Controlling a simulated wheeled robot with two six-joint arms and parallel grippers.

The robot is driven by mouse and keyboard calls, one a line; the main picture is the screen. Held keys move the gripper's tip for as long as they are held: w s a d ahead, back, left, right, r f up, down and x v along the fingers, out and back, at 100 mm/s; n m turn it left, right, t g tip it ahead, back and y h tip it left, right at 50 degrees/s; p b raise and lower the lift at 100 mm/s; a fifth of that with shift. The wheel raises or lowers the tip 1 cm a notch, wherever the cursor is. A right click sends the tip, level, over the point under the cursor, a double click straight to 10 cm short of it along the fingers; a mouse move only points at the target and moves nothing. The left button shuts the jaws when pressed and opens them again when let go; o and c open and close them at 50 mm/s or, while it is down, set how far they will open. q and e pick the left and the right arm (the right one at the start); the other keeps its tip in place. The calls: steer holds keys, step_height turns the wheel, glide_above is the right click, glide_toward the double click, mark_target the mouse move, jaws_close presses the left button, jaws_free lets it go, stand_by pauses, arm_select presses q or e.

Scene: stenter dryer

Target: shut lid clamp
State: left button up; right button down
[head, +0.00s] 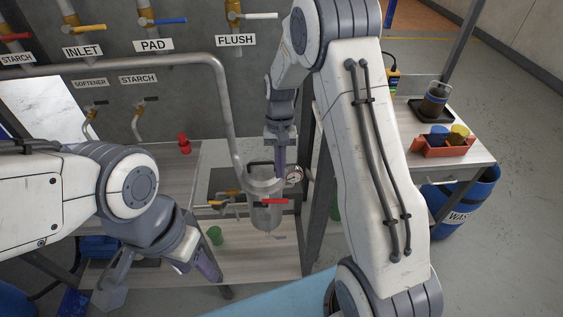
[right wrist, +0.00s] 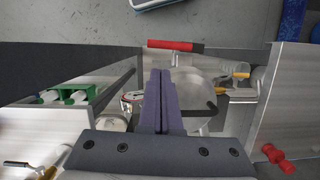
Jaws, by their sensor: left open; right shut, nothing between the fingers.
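A metal strainer vessel (head: 266,214) hangs on the pipe at the middle of the head view. A red-handled lever (head: 274,201) sticks out at its front; this red handle also shows in the right wrist view (right wrist: 170,45). The round metal lid (right wrist: 200,92) shows partly behind my right fingers. I cannot tell surely which part is the clamp or how it is set. My right gripper (head: 281,168) is shut and empty, pointing down above the vessel; it also shows in the right wrist view (right wrist: 161,85). My left gripper (head: 208,268) is open, low at the left, away from the vessel.
A pressure gauge (head: 294,174) sits right beside the vessel. A grey pipe (head: 222,100) comes down behind it. A red part (head: 184,143) stands on the left bench and a green one (head: 214,235) on the lower shelf. A right-hand bench holds a red tray (head: 443,150).

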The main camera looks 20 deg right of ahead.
arm_select(q)
steer(key=shift+a+r+p, duration=0.1)
steer(key=shift+r+p, duration=0.65)
steer(key=shift+r, duration=0.2)
arm_select(e)
steer(key=x, duration=0.7)
steer(key=shift+a+r, duration=0.1)
arm_select(q)
steer(key=shift+d, duration=0.45)
arm_select(e)
steer(key=shift+s+m, duration=0.2)
steer(key=shift+m, duration=0.2)
